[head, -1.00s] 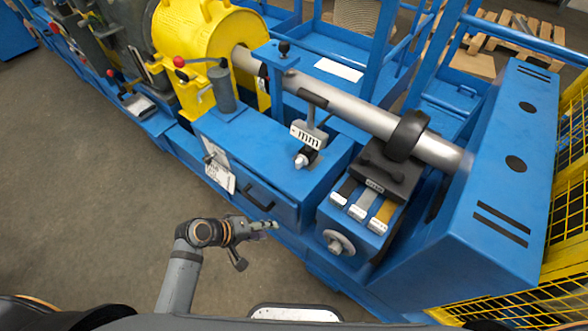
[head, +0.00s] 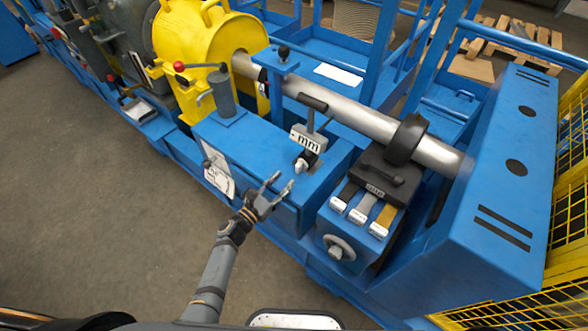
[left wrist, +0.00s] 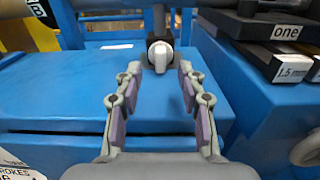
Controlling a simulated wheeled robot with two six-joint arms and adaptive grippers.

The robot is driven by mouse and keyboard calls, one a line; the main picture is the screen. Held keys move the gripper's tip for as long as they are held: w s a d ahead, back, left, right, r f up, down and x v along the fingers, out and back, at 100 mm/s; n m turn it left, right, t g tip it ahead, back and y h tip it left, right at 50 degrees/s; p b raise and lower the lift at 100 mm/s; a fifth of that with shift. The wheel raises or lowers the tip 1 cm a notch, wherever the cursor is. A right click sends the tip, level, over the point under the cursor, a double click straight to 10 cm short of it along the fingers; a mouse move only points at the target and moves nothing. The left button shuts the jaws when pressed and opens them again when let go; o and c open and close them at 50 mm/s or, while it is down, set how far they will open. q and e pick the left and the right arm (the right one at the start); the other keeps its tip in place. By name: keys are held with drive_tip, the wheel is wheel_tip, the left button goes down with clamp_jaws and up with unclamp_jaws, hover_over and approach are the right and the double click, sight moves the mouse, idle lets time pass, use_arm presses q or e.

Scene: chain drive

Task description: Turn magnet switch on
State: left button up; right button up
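A small knob with a light grey face and dark body (head: 305,160), which looks like the magnet switch, sits on top of the blue cabinet (head: 240,145) beneath a plate marked "mm". My left gripper (head: 281,183) is open and empty just in front of the knob, above the cabinet's front edge. In the left wrist view the knob (left wrist: 160,56) lies straight ahead, centred between the spread fingertips (left wrist: 160,72). The fingers look apart from it, and I cannot tell the exact gap. My right gripper is not in view.
A dial gauge stand with the "mm" plate (head: 307,139) rises behind the knob. To the right are a black block with labelled plates (head: 358,207) and a handwheel (head: 339,247). A steel shaft (head: 345,117) runs behind. Open floor lies at the left.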

sight(296, 167)
use_arm(q)
drive_tip(key=x, duration=0.6)
drive_tip(key=shift+w+d, duration=0.25)
